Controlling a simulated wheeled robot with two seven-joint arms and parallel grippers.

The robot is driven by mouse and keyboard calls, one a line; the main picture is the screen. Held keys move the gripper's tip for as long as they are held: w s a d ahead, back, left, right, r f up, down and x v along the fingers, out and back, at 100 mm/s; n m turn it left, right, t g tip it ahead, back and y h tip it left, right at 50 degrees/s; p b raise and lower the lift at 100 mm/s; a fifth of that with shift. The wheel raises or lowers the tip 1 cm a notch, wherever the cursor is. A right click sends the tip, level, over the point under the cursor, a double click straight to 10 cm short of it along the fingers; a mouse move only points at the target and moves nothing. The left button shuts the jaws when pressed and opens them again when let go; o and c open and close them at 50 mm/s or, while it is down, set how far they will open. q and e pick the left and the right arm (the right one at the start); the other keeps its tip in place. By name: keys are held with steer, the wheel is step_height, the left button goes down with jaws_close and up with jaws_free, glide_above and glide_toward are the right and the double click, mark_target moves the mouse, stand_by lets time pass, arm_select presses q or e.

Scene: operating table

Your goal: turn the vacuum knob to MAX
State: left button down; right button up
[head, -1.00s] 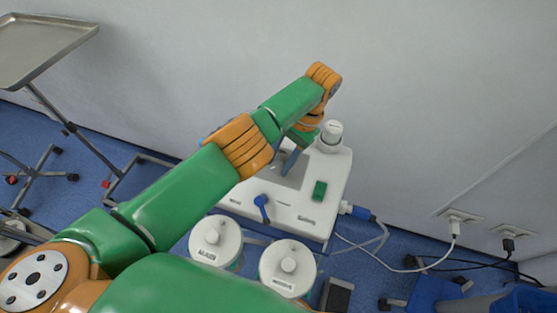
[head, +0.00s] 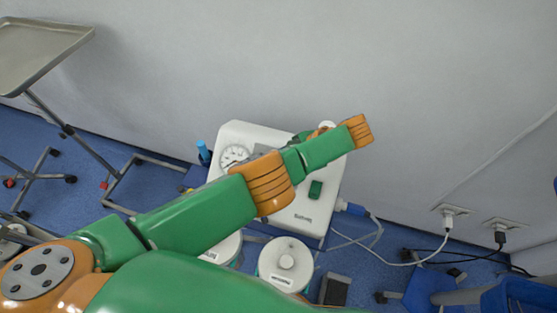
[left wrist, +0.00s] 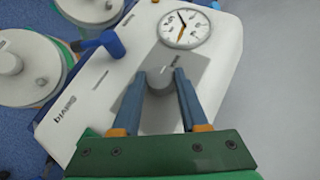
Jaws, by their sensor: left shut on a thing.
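The white suction unit (head: 305,208) stands against the wall, partly covered by my left arm in the head view. Its knob (left wrist: 158,90), a pale round cylinder on a grey panel, shows in the left wrist view. My left gripper (left wrist: 159,78) has its two blue-grey fingers on either side of the knob and is shut on it. A dial gauge (left wrist: 185,27) with a dark and orange needle sits beyond the knob; it also shows in the head view (head: 234,155). The knob's markings are not readable. My right gripper is not in view.
A blue lever (left wrist: 103,43) sits left of the knob. A cable runs to a wall socket (head: 452,211). A metal tray (head: 40,50) stands far left.

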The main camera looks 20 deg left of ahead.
arm_select(q)
steer(key=shift+s+f, duration=0.1)
steer(key=shift+f, duration=0.05)
steer(key=shift+c, duration=2.2)
jaws_free()
